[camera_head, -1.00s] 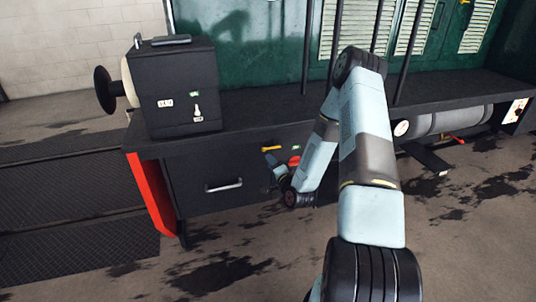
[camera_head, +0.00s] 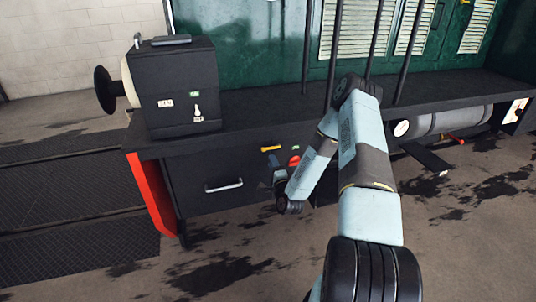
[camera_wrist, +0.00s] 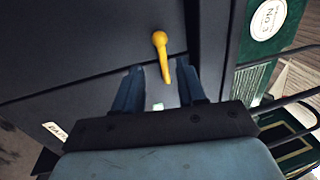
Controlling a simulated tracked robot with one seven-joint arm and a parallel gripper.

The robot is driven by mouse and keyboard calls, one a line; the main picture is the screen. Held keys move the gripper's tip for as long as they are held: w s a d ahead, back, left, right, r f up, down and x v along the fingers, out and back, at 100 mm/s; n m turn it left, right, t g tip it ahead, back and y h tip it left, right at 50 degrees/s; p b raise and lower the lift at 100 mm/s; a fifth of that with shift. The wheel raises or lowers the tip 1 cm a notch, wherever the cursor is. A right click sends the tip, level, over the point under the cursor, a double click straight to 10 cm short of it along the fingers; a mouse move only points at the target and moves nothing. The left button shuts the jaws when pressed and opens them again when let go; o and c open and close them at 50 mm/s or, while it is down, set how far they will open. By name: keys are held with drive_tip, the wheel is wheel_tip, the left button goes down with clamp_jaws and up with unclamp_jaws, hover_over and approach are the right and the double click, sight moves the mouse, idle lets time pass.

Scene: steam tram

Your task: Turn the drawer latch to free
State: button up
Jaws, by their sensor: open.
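The drawer latch is a yellow lever (camera_head: 271,149) on the dark front of the bench, above and right of the drawer's silver handle (camera_head: 223,185). In the head view it lies about level. In the wrist view the yellow latch (camera_wrist: 161,56) runs from a round knob end down to a narrow tip. My gripper (camera_wrist: 160,84) is open, with one finger on each side of the latch's lower end; I cannot tell whether either finger touches it. In the head view my gripper (camera_head: 275,165) is small, just below the latch.
A red piece (camera_head: 294,161) and a small green label (camera_head: 295,147) sit right of the latch. A black box (camera_head: 180,90) stands on the bench top. Dark vertical posts (camera_head: 307,50) rise behind my arm. The floor in front is clear, with dark stains.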

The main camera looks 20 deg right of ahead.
sight(272, 148)
drive_tip(key=w, duration=0.3)
drive_tip(key=w+r, duration=0.1)
drive_tip(key=w, duration=0.2)
drive_tip(key=shift+w+r, duration=0.2)
drive_tip(key=shift+w, duration=0.2)
clamp_jaws()
